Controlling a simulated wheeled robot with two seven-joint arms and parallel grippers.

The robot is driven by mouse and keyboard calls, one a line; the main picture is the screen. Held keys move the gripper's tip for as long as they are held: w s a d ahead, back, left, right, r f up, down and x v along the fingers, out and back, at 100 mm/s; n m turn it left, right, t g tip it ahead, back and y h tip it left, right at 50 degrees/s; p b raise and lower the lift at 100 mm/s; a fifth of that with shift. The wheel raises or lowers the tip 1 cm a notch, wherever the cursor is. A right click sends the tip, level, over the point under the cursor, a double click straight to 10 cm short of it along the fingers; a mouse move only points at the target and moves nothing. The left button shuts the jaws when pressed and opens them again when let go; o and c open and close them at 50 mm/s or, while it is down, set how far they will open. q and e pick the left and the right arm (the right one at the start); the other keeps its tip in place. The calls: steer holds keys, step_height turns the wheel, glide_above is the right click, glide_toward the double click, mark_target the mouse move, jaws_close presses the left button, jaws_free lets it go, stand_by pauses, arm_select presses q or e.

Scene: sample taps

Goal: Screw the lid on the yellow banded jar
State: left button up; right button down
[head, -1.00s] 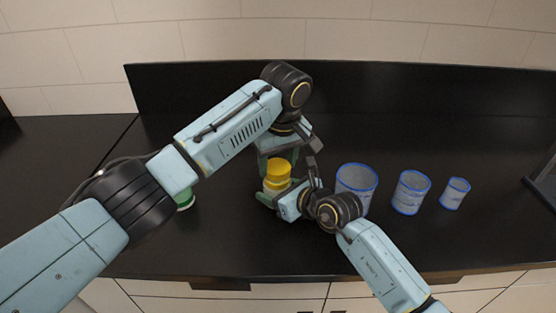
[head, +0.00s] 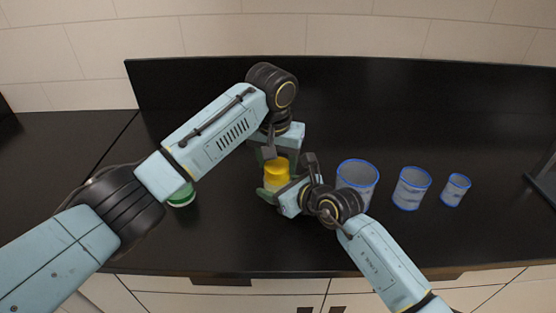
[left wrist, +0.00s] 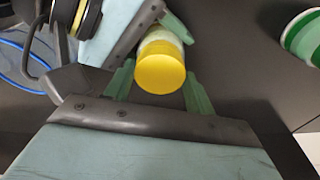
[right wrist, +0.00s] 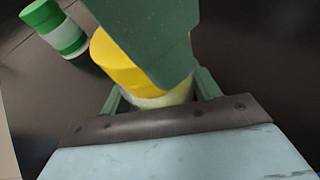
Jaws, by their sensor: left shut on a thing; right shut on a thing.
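The yellow banded jar (right wrist: 165,98) stands upright on the black counter, its pale body showing below a yellow top. The yellow lid (head: 277,169) sits on top of it, and its round face shows in the left wrist view (left wrist: 160,72). My left gripper (left wrist: 159,78) comes from above, with its green fingers on both sides of the lid, shut on it. My right gripper (head: 274,188) comes from the right and is shut around the jar's body. One left finger hides part of the lid and jar in the right wrist view.
A green and white jar (head: 183,197) stands to the left. Three blue-rimmed containers stand to the right: a large one (head: 358,178), a middle one (head: 411,188) and a small one (head: 455,190). The counter's front (head: 230,245) is clear.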

arm_select(q)
steer(key=m, duration=0.5)
steer(key=shift+w+a+m+g+h, duration=0.1)
steer(key=shift+m+g+h, duration=0.2)
steer(key=shift+h, duration=0.1)
steer(key=m, duration=0.5)
steer(key=shift+w+g, duration=0.1)
steer(key=shift+g, duration=0.2)
steer(key=m, duration=0.5)
steer(key=shift+g, duration=0.4)
steer(key=m+g, duration=0.1)
steer(key=m, duration=0.5)
steer(key=shift+w, duration=0.15)
steer(key=m, duration=0.5)
steer(key=m+y, duration=0.1)
steer(key=m, duration=0.2)
steer(key=shift+w+d+g, duration=0.1)
steer(key=shift+d+g, duration=0.1)
steer(key=shift+g, duration=0.1)
steer(key=m+y, duration=0.1)
steer(key=m, duration=0.6)
steer(key=o, duration=0.9)
